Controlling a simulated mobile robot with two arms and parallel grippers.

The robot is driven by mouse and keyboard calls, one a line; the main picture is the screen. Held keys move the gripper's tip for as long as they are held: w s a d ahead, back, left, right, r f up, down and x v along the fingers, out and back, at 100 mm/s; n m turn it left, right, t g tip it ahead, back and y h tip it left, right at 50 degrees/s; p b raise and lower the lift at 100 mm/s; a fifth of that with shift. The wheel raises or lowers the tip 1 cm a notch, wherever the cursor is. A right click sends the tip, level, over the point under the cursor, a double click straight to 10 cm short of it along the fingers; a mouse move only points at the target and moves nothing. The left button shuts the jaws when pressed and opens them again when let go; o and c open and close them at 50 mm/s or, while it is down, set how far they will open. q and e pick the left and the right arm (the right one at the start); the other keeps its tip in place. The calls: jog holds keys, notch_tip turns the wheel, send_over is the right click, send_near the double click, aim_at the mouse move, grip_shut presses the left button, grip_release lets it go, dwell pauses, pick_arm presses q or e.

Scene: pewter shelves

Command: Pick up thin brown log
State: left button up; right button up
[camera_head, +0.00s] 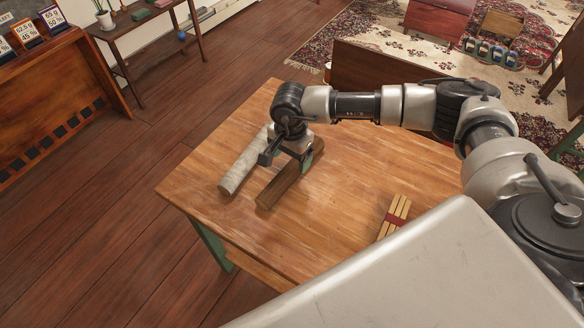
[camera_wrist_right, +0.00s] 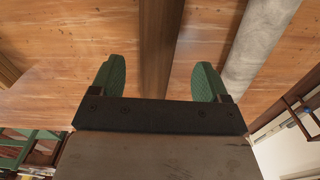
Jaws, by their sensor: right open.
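The thin brown log (camera_head: 280,188) lies on the wooden table, its far part hidden under my right gripper in the head view. My right gripper (camera_head: 290,161) is over the log, with its jaws open. In the right wrist view the brown log (camera_wrist_right: 158,45) runs lengthwise between the two green finger pads of the gripper (camera_wrist_right: 160,80), with a gap on each side. A pale grey, thicker log (camera_head: 243,163) lies to the left of it, roughly parallel. This pale log also shows at right in the wrist view (camera_wrist_right: 258,42). My left gripper is not in view.
The wooden table (camera_head: 340,190) has bare room around the logs. A bundle of light sticks with a red band (camera_head: 393,216) lies on its right part. A side table (camera_head: 150,20) and a wooden cabinet (camera_head: 50,110) stand apart at the upper left.

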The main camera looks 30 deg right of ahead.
aim_at(292, 166)
notch_tip(292, 166, down, 5)
jog(key=shift+s+d+f+p, duration=0.1)
jog(key=shift+s+p, duration=0.05)
jog(key=shift+p, duration=0.25)
jog(key=shift+f, duration=0.15)
jog(key=shift+c, duration=0.5)
jog(key=c, duration=0.9)
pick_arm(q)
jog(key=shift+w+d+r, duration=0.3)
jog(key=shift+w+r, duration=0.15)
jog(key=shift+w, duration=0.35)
pick_arm(e)
jog(key=shift+c, duration=0.7)
